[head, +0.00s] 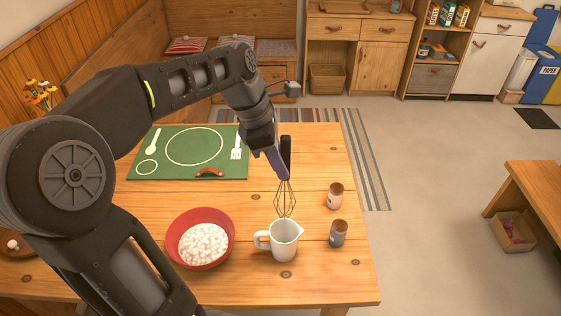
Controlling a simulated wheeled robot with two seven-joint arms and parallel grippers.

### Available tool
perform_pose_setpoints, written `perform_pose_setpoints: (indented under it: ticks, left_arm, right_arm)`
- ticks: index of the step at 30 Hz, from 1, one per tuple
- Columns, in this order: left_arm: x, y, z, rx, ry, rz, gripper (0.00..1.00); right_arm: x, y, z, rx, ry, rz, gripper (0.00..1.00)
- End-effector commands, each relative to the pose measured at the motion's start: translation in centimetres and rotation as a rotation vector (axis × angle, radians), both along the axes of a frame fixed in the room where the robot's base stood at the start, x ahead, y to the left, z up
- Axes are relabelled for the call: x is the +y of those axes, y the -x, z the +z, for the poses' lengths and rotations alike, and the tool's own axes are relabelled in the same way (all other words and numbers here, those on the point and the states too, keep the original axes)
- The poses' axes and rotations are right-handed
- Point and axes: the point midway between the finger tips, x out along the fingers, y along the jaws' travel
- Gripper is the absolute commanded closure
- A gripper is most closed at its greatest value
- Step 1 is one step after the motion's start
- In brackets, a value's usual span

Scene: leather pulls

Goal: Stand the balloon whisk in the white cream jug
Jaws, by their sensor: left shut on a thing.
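The balloon whisk (286,196) has a dark handle and a wire head that points down. My left gripper (281,165) is shut on its handle and holds the whisk upright. The white cream jug (285,242) stands on the wooden table, its handle to the left and its spout to the right. In the head view the wire tip shows just above the jug's rim, near its back edge. I cannot tell the exact gap between them. My right gripper is not in view.
A red bowl (174,228) of white pieces stands left of the jug. Two small jars with brown lids, one pale (335,197) and one grey (338,236), stand to its right. A green placemat (136,169) lies behind. The table's right edge is near the jars.

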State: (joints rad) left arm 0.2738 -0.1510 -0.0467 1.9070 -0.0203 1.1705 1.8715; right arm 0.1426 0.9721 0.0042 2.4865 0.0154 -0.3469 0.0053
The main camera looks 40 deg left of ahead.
Motion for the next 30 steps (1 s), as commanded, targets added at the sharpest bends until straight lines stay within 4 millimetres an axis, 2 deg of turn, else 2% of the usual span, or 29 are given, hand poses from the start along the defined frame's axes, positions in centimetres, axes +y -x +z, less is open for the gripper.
perform_pose_setpoints:
  ticks: [1,15,30]
  left_arm:
    - [0.0,0.0,-0.8,0.0,0.0,0.0,1.0]
    - [0.0,0.0,-4.9,0.0,0.0,0.0,1.0]
    - [0.0,0.0,-9.1,0.001,0.001,0.0,1.0]
  right_arm:
    - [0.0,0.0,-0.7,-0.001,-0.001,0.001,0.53]
    - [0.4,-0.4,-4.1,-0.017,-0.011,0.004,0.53]
    - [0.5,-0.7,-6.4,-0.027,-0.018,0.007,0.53]
